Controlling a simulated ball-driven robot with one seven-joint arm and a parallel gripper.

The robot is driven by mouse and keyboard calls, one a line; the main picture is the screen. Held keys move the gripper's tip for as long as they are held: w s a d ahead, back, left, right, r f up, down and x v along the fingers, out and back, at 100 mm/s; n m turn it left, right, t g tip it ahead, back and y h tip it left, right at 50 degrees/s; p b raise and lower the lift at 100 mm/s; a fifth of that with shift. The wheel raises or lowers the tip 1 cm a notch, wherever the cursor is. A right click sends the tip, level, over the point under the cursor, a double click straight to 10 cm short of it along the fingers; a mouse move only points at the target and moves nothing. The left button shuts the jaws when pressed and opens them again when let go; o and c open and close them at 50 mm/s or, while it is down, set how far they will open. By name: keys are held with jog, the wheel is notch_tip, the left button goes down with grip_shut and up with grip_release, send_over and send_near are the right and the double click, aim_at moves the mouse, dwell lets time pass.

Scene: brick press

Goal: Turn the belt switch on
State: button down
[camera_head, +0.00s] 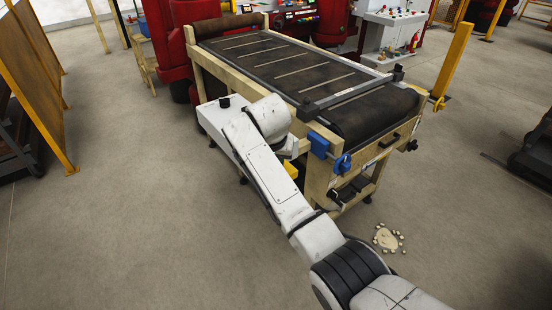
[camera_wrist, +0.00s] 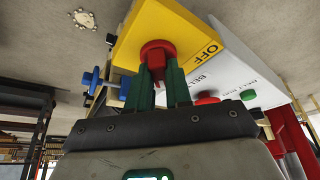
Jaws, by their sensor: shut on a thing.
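The belt switch is a red knob (camera_wrist: 157,47) on a yellow plate (camera_wrist: 190,22) in the wrist view. The word OFF is printed on the plate, to the right of the knob. The two green fingers of my gripper (camera_wrist: 158,74) are shut on the red knob, one on each side. In the head view a small yellow part of the plate (camera_head: 291,169) shows beside the conveyor; my arm hides the knob and my gripper there.
A white box with red and green buttons (camera_wrist: 230,78) adjoins the yellow plate. The conveyor (camera_head: 290,70) has a wooden frame and blue fittings (camera_head: 319,146). A yellow post (camera_head: 453,60) stands to its right. Open floor (camera_head: 130,200) lies left.

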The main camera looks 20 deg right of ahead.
jog(key=shift+s+f, duration=0.1)
jog(key=shift+f, duration=0.2)
jog(key=c, duration=1)
grip_release()
jog(key=shift+c, duration=0.2)
jog(key=shift+r, duration=0.25)
jog(key=shift+a+r, duration=0.15)
jog(key=shift+r, duration=0.2)
jog(key=b+v, duration=0.1)
jog(key=v, duration=0.8)
jog(key=shift+s+r+b, duration=0.15)
jog(key=shift+r+b, duration=0.15)
jog(key=shift+r, duration=0.05)
